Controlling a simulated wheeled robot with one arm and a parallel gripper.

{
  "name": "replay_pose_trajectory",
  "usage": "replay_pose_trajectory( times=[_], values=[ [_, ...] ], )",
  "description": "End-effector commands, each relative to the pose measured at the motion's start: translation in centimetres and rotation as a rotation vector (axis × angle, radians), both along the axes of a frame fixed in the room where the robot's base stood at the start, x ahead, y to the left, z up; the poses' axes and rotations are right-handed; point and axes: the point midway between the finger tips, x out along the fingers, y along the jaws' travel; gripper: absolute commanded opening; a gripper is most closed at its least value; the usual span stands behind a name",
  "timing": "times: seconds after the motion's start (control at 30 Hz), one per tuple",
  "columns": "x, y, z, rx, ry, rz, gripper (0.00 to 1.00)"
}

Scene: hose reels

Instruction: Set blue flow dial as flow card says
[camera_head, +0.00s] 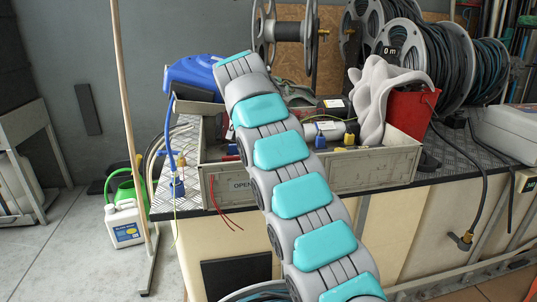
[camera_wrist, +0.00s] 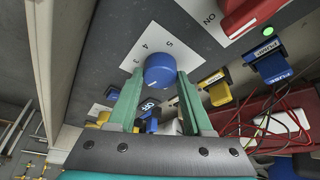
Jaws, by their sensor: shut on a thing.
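In the wrist view, the blue flow dial (camera_wrist: 158,66) sits on a dark grey panel, in front of a white scale (camera_wrist: 149,53) on which the numbers 4 and 5 can be read. My gripper (camera_wrist: 160,75) has one green finger on each side of the dial and is shut on it. I cannot tell clearly which number the dial points to. In the head view, my arm reaches up and away to the left, and my gripper and the dial are hidden. I cannot make out a flow card in either view.
In the wrist view, a red switch (camera_wrist: 243,14) marked ON, a green light (camera_wrist: 267,31) and blue fuse tag (camera_wrist: 272,66) are at right. In the head view, a grey crate (camera_head: 345,172) of odds and ends stands on the bench, with hose reels (camera_head: 405,46) behind.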

Motion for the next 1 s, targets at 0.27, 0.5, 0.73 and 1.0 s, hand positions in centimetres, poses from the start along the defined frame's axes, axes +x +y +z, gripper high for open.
replay_pose_trajectory(
  times=[0.27, 0.5, 0.73, 1.0],
  values=[
    [-0.01, 0.03, -0.03, 0.0, 0.001, 0.001, 0.71],
    [-0.01, 0.01, -0.01, 0.0, 0.001, 0.001, 0.81],
    [-0.07, -0.03, 0.09, 0.001, -0.001, 0.016, 0.81],
    [-0.2, -0.34, 0.08, -0.001, 0.003, 0.14, 0.81]
  ],
)
